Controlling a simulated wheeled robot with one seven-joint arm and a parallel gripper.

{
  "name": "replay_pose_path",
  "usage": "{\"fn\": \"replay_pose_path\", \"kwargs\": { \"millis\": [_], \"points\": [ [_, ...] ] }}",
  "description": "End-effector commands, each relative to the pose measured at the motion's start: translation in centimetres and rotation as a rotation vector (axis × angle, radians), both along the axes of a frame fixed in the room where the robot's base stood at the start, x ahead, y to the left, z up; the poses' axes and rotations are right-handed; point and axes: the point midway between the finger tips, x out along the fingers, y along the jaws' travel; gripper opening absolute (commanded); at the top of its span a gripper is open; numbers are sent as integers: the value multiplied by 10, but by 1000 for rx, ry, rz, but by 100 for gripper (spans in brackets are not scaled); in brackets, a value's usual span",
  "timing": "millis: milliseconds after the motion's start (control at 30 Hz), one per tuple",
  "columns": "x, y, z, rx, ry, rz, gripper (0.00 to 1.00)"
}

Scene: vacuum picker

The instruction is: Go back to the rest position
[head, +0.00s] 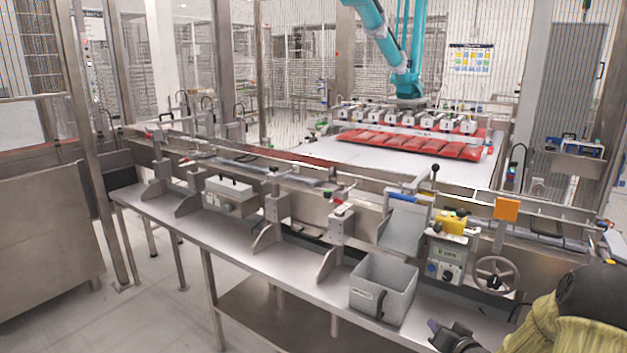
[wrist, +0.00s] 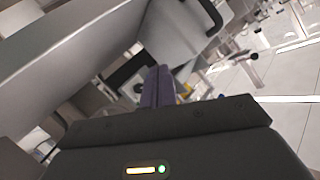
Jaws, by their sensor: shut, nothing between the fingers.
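My gripper (head: 452,335) shows at the bottom right of the head view, in front of the steel bench and a little right of the grey bin. In the wrist view my gripper (wrist: 157,84) has its two purple-grey fingers together, with nothing between them. It holds nothing and is apart from the bench in the head view. My arm, with a yellow-green sleeve, fills the bottom right corner of the head view.
A grey open bin (head: 383,289) stands on the steel bench (head: 330,297). A control box (head: 445,262) and a handwheel (head: 496,276) are at right. Behind, a teal robot arm (head: 404,80) hangs above red packs (head: 395,142). Floor (head: 150,310) at left is clear.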

Motion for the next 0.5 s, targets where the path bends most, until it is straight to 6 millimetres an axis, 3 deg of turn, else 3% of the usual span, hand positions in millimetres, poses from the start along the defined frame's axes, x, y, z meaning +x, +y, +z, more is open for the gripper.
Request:
{"fn": "replay_pose_path", "kwargs": {
  "millis": [267,367,500],
  "points": [
    [-15,29,1,-161,181,18,0],
    [-29,43,3,-239,277,28,0],
    [-63,69,10,-358,444,51,0]
  ]
}}
